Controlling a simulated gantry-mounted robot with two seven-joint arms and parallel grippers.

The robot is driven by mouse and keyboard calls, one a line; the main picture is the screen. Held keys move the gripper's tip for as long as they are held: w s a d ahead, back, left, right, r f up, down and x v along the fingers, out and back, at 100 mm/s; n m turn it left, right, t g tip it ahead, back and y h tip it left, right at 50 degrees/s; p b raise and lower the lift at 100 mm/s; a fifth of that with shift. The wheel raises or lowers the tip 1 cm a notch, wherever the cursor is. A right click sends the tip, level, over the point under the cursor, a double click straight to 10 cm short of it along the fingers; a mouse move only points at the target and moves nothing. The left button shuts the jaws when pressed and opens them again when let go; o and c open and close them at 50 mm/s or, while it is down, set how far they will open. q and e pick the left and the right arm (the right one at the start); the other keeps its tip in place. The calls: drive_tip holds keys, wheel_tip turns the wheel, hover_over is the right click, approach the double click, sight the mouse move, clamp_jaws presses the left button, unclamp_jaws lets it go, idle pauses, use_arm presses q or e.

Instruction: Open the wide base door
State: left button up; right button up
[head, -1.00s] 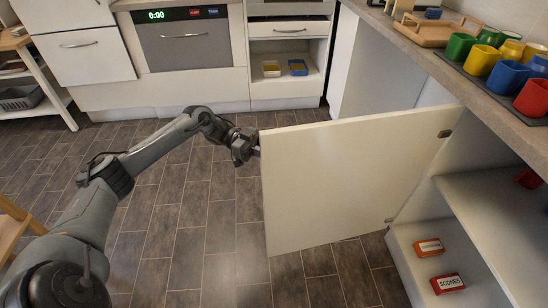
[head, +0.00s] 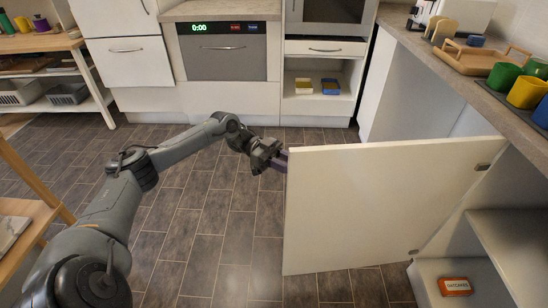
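The wide base door (head: 375,210) is a cream panel that stands swung out from the base cabinet on the right, hinged at its right edge. The cabinet's shelf (head: 515,235) and inside show behind it. My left gripper (head: 282,160) is at the door's free left edge, near its top corner. Its fingers are partly hidden by the door, so I cannot tell whether they are open or closed on it. My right gripper is not in view.
An orange box (head: 455,286) lies on the cabinet floor. Mugs (head: 526,92) and a wooden tray (head: 492,60) stand on the counter above. A wooden shelf unit (head: 25,215) is at the left edge. The tiled floor (head: 215,215) left of the door is clear.

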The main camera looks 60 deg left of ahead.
use_arm(q)
drive_tip(key=b+v, duration=0.1)
drive_tip(key=v, duration=0.6)
drive_tip(key=shift+b, duration=0.4)
